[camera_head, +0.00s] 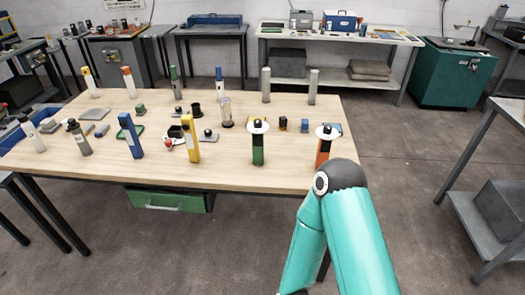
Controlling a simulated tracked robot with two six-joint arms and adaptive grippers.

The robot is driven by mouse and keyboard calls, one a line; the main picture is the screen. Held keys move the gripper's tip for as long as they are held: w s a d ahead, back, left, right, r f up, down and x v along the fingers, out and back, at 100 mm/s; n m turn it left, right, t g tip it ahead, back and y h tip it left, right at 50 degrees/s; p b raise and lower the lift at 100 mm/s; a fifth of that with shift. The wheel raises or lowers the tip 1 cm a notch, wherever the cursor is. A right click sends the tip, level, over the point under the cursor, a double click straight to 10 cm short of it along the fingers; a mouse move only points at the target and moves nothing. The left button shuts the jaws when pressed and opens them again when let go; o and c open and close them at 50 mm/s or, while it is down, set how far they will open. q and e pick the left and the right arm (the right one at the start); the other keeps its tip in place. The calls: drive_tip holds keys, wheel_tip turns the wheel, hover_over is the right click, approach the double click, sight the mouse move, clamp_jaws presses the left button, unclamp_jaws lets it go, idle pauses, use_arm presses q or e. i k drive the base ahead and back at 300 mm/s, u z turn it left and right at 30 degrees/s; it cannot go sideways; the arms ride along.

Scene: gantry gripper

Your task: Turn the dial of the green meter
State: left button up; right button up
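The green meter (258,152) stands upright near the front edge of the table, right of centre. A white round disc with a black knob, its dial (258,127), sits on its top. An orange meter (322,152) with a similar white disc and black knob stands to its right, its lower part hidden by my teal arm. That arm's bent joint shows at the lower right, in front of the table. Neither of my grippers is in view.
The wooden table (85,160) holds several upright tools, including a yellow one (191,138) and a blue one (131,136). A clear cylinder (227,112) and small blocks stand behind the green meter. A green drawer (168,201) hangs below the front edge.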

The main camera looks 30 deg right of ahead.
sight(258, 123)
drive_tip(key=z, duration=0.3)
drive_tip(key=i, duration=1.15)
drive_tip(key=z, duration=0.7)
drive_tip(key=k, duration=0.8)
drive_tip(key=z, duration=0.15)
drive_tip(key=i, duration=0.9)
drive_tip(key=u, duration=0.05)
